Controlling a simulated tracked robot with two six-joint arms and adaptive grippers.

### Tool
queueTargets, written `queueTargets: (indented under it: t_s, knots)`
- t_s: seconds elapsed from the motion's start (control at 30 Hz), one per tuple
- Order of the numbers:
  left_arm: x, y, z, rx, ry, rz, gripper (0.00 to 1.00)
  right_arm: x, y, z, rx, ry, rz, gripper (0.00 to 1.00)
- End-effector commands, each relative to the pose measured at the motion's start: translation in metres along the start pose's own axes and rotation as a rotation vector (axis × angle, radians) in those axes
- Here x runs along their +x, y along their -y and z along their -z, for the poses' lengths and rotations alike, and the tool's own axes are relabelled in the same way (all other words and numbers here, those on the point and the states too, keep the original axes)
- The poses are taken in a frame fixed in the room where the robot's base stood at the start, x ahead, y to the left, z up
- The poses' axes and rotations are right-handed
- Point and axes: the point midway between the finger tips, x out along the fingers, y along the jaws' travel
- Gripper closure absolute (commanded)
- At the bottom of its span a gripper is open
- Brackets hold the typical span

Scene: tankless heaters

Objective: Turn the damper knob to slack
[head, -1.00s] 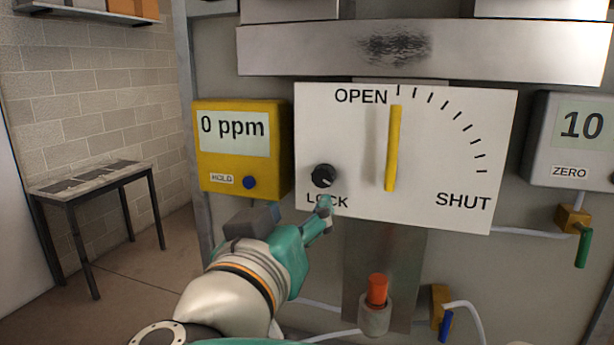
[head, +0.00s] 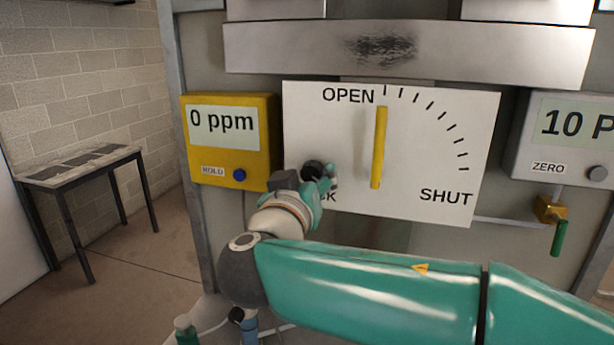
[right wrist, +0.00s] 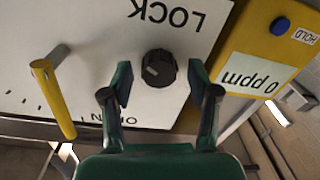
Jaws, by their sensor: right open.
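The black damper knob (head: 311,168) sits at the lower left of the white dial plate (head: 425,150), above the word LOCK, now partly covered. In the right wrist view the knob (right wrist: 159,68) shows a pale mark at its lower left, and LOCK reads upside down; I see no word "slack". My right gripper (head: 326,178) is at the knob and partly hides it. In the right wrist view its open fingers (right wrist: 160,84) stand either side of the knob, with gaps; contact is not visible. The yellow damper lever (head: 379,147) stands upright by OPEN. My left gripper is not in view.
A yellow meter (head: 262,140) reading 0 ppm with a blue button is close left of the plate. A grey ZERO box (head: 570,140) and a green-handled valve (head: 559,237) are at the right. A small table (head: 45,175) stands far left.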

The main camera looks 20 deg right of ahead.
Motion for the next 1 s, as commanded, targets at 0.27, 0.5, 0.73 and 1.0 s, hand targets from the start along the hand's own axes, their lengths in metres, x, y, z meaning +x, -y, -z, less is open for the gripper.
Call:
queueTargets:
  t_s: [0.27,0.5,0.73,1.0]
  knots:
    - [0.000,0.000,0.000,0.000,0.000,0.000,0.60,0.000,0.000,0.000,0.000,0.000,-0.001,0.80]
    - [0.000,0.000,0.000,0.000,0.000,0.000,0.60,0.000,0.000,0.000,-0.002,0.000,0.000,1.00]
    - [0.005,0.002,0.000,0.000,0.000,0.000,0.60,0.000,0.000,-0.001,-0.045,0.002,0.001,1.00]
    - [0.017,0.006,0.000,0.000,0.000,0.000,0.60,-0.001,0.001,-0.002,-0.197,0.007,0.004,1.00]
